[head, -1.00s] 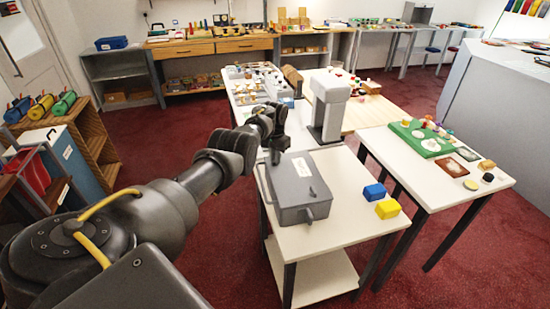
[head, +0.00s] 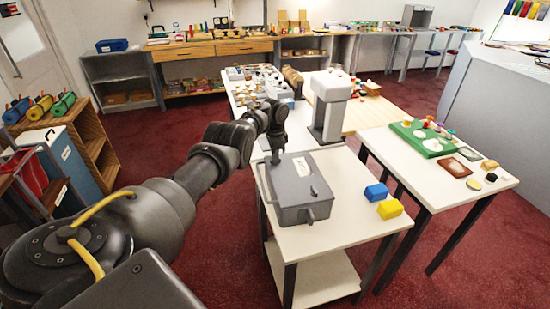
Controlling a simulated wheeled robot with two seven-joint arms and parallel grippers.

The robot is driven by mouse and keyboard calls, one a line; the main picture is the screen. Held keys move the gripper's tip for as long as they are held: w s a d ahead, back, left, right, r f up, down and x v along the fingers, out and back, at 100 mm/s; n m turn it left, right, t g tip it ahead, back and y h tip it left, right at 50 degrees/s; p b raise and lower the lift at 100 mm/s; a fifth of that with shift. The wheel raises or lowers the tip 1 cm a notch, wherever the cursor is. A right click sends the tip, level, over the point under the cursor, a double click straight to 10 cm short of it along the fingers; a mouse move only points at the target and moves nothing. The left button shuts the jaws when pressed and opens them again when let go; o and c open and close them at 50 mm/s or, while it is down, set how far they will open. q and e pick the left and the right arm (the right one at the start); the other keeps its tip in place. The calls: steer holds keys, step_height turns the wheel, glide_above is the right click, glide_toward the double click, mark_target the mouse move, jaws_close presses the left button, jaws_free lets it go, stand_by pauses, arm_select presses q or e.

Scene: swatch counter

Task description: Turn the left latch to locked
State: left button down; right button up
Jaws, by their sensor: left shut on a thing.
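A grey box (head: 298,188) with a flat lid and a pale label lies on the white table. A handle-like grey part (head: 311,215) shows on its near side. My left gripper (head: 275,158) points down at the box's far left corner. It is shut on a small part there, which I take to be the left latch. The fingers hide that part, so I cannot tell its angle. My right gripper is not in view.
A white table with a green board (head: 422,139) is at the right. The table's near right part is clear.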

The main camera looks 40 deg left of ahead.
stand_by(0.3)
arm_select(q)
steer(key=c, duration=1.5)
jaws_free()
steer(key=shift+d, duration=0.1)
steer(key=shift+r, duration=0.25)
step_height(320, 180, up, 10)
steer(key=shift+r+p, duration=0.1)
steer(key=shift+p, duration=0.2)
